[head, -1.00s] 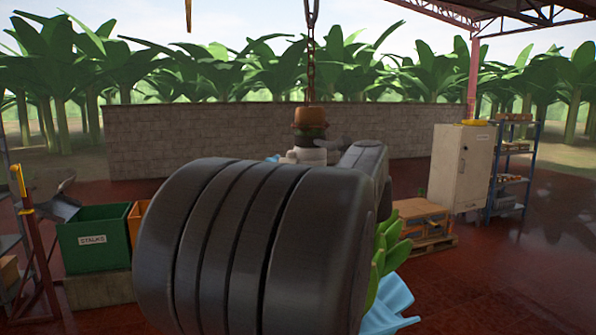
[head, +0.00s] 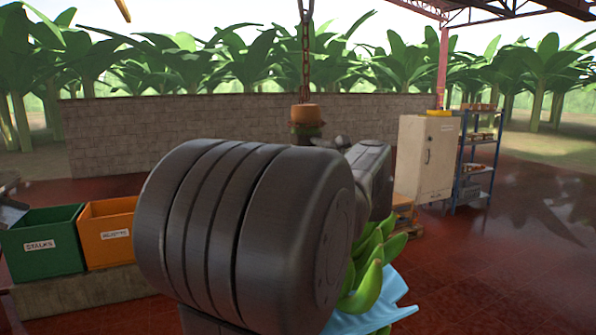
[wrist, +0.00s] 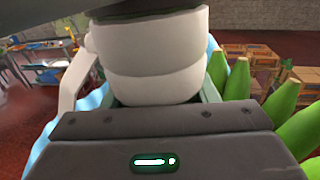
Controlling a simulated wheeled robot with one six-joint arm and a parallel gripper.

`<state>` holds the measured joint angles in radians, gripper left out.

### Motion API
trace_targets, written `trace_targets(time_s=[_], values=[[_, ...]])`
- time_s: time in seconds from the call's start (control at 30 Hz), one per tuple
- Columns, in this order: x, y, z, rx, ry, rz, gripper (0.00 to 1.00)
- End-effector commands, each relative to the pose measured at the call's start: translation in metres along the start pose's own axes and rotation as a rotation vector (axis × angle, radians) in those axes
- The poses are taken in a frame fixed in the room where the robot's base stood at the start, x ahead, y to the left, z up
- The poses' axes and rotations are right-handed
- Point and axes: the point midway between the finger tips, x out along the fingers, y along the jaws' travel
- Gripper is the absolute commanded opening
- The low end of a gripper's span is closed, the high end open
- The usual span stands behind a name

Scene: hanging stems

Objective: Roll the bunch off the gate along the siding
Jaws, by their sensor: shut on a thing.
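The bunch hangs upright from a rusty chain (head: 306,62) in the head view. Its brown stalk top (head: 305,113) shows above my arm. Green bananas (head: 368,282) and a pale blue sheet (head: 375,308) show below at the right; my thick dark arm hides the middle. In the wrist view, green fruit (wrist: 236,92) stands right of my gripper (wrist: 150,60). The gripper's pale rounded parts are shut close against the dark green stalk (wrist: 155,10), whose grasped section is hidden. The gate and rail are not clearly visible.
A green stalks bin (head: 40,243) and an orange bin (head: 108,232) stand on a low ledge at left. A pale cabinet (head: 425,158) and blue shelving (head: 476,160) stand at right. A block wall (head: 200,125) crosses behind. Red floor at right is open.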

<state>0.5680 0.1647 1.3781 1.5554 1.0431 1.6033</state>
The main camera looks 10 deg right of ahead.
Motion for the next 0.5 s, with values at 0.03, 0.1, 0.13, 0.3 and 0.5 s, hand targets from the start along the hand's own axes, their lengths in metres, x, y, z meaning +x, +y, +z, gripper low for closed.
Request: trace_targets(time_s=[0.03, 0.1, 0.13, 0.3, 0.5], values=[[0.0002, 0.0000, -0.0019, 0.006, 0.002, 0.004, 0.12], [0.0001, -0.0006, -0.0020, 0.006, 0.002, 0.004, 0.12], [0.0001, -0.0007, -0.0020, 0.005, 0.002, 0.004, 0.12], [0.0001, -0.0012, -0.0020, 0.003, 0.002, 0.003, 0.12], [0.0000, -0.0017, -0.0016, 0.001, 0.002, 0.002, 0.63]])
